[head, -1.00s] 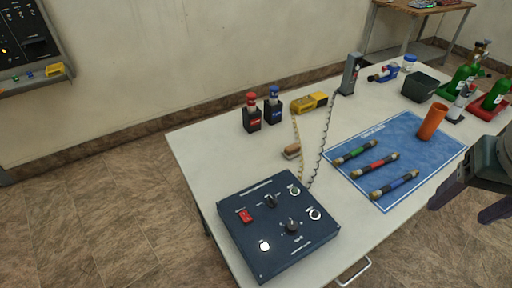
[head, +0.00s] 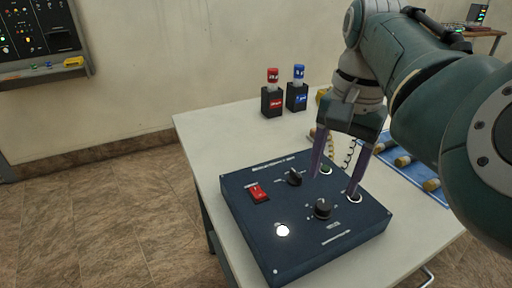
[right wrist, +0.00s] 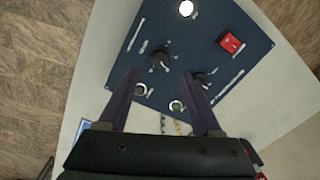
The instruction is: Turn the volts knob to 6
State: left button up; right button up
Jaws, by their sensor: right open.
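The dark blue control box (head: 250,225) lies on the table and carries two black knobs. The front knob (head: 322,208) is near the lit white lamp; the rear knob (head: 295,177) is near the red switch. Their labels are too small to read, so I cannot tell which is volts. My right gripper (head: 334,184) is open and empty, pointing down over the box's right part. In the right wrist view, the front knob (right wrist: 160,60) lies just ahead of the gap between the fingertips (right wrist: 160,75), and the rear knob (right wrist: 201,79) is beside the right finger. My left gripper is not in view.
A red switch (head: 258,192), a white lamp (head: 282,230) and two ring sockets, one green (head: 326,169), sit on the box. Red (head: 272,95) and blue (head: 298,90) bottles in black holders stand behind. A blue mat (head: 412,175) with tubes lies right, partly behind my arm.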

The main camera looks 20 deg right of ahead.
aim_at(324, 205)
notch_tip(324, 205, down, 6)
jog(key=shift+w+f+b, duration=0.1)
jog(key=shift+f+b, duration=0.15)
jog(key=shift+b, duration=0.6)
jog(key=shift+a, duration=0.1)
grip_shut()
